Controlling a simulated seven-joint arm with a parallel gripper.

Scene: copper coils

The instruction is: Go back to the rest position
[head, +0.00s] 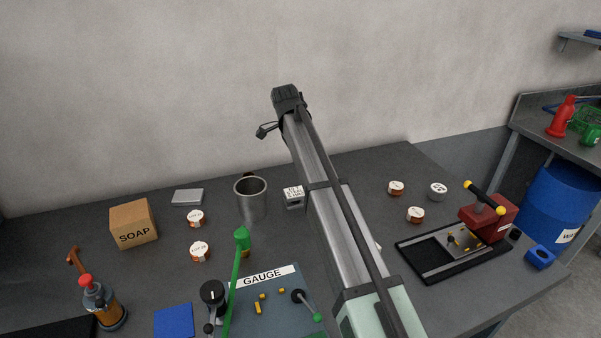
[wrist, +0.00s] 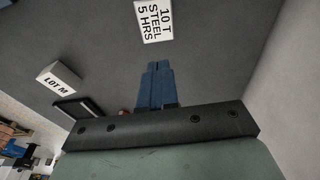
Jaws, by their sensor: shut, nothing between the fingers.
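In the wrist view, my gripper (wrist: 158,66) shows as two dark blue fingers pressed together, with nothing between them. It is over the grey table (wrist: 220,60), apart from a block labelled "10 T STEEL 5 HRS" (wrist: 155,20) and a "LOT M" block (wrist: 60,78). In the head view, my arm rises from the bottom right of centre to a dark joint near the wall, and my gripper is hidden. Copper coils with white labels stand left of the arm (head: 196,218) (head: 200,252) and right of it (head: 396,188) (head: 414,214).
A metal cup (head: 251,200) stands left of my arm, near a small labelled block (head: 294,200). A gauge board (head: 280,318) with a green lever (head: 235,275) is in front. A soap box (head: 133,224) and pump bottle (head: 103,306) are left; a red press (head: 488,222) is right.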

